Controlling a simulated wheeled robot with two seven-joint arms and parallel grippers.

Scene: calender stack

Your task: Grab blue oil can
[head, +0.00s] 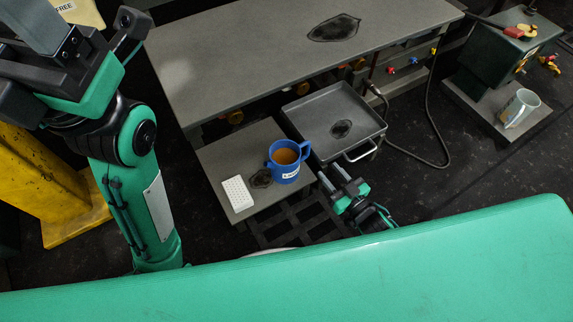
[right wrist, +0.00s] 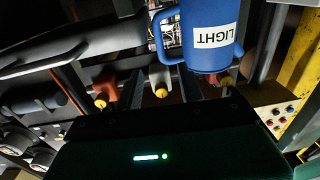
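The blue oil can (head: 284,172) has handles, a white label and amber liquid inside. It stands upright on a small grey side table (head: 222,150). My right gripper (head: 332,176) is to the right of the can and apart from it, its two fingers spread with nothing between them. In the right wrist view the can (right wrist: 200,45) is at the top, its label reading LIGHT upside down.
A white perforated block (head: 238,193) and a dark stain are left of the can. A grey tray (head: 320,110) with a handle is behind my right gripper. A long grey workbench (head: 230,70) runs behind.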

